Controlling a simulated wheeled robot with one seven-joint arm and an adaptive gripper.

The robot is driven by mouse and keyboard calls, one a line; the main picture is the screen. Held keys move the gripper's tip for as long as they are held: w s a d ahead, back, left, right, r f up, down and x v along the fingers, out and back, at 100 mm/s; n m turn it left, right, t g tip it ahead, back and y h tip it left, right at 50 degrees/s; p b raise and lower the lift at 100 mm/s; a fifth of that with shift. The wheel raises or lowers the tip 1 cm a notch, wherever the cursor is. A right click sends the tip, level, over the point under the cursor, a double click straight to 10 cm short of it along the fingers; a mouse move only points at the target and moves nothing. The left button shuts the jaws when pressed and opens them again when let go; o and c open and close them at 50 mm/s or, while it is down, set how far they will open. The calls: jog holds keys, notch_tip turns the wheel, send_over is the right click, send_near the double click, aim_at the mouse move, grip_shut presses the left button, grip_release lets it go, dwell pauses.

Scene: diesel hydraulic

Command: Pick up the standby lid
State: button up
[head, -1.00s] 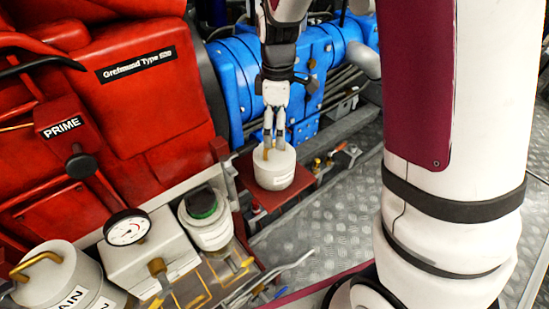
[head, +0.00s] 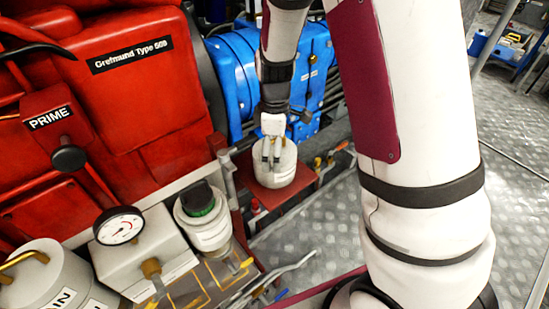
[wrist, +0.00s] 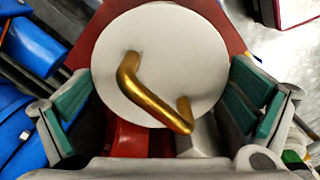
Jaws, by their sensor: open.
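The round pale grey lid (head: 286,173) sits on a red plate (head: 268,196) beside the blue machine; I take it as the standby lid, though its label is not readable. My gripper (head: 271,160) is just above the lid, pointing down, fingers open. In the wrist view the lid's round top (wrist: 185,50) shows with a bent brass handle (wrist: 145,95). The handle lies between the two green-padded fingers, with gaps on both sides.
A second canister (head: 50,280) with a brass handle and a label ending "IN" stands at the lower left. Near it are a pressure gauge (head: 120,228) and a green-and-black capped container (head: 205,215). A red engine (head: 130,90) fills the left; checker-plate floor (head: 310,230) lies open in front.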

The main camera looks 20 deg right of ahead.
jog(key=shift+r, duration=0.1)
jog(key=c, duration=1.1)
jog(key=shift+o, duration=0.2)
